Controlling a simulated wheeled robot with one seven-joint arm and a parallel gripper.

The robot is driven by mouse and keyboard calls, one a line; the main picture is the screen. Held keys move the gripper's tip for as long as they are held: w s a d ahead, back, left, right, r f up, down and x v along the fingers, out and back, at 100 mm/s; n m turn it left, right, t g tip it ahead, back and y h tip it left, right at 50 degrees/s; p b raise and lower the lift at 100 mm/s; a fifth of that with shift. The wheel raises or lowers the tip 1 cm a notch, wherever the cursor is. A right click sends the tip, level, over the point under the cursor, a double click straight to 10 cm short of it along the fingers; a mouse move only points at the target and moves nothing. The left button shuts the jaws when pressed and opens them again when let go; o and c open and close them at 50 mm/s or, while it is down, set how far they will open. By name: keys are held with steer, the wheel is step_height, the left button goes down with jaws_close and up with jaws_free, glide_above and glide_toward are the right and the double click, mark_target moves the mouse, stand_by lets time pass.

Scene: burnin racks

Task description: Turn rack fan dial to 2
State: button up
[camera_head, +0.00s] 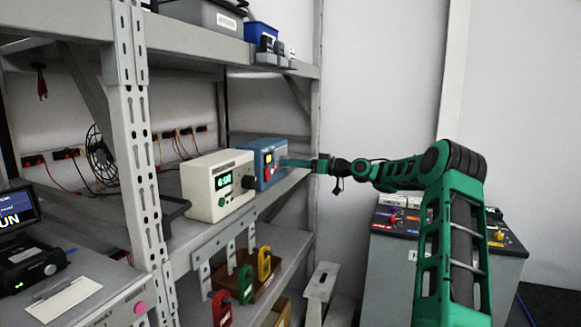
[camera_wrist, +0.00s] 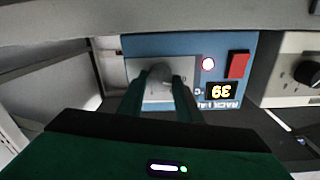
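The rack fan unit is a blue box (camera_head: 262,160) on the middle shelf, and it also shows upside down in the wrist view (camera_wrist: 190,44). Its face has a grey dial (camera_wrist: 160,74) on a pale plate, a lit round lamp, a red switch and a yellow display with an inverted number. My gripper (camera_head: 286,162) reaches the box's front from the right. In the wrist view its fingers (camera_wrist: 160,84) stand apart on either side of the dial, with slight gaps seeming to show. The dial's pointer and scale marks are too small or hidden to read.
A cream box with a green display (camera_head: 222,184) and black knob stands beside the blue box. The upper shelf (camera_head: 200,42) runs above. Coloured padlock-like tags (camera_head: 264,262) hang below. A grey cabinet with coloured switches (camera_head: 400,262) stands right, near my arm.

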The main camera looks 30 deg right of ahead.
steer(key=shift+c, duration=1)
steer(key=shift+d, duration=0.1)
steer(key=shift+w+d+f+m+g, duration=0.1)
steer(key=shift+m+g, duration=0.05)
steer(key=shift+m, duration=3.05)
steer(key=shift+d+f+m+g, duration=0.1)
steer(key=shift+d+m, duration=0.05)
steer(key=shift+m, duration=3.05)
steer(key=shift+w+d+m+g, duration=0.1)
steer(key=shift+m+g, duration=0.05)
steer(key=shift+m, duration=3.05)
steer(key=o, duration=1)
steer(key=shift+f, duration=0.1)
steer(key=shift+o, duration=0.2)
steer(key=shift+a, duration=0.15)
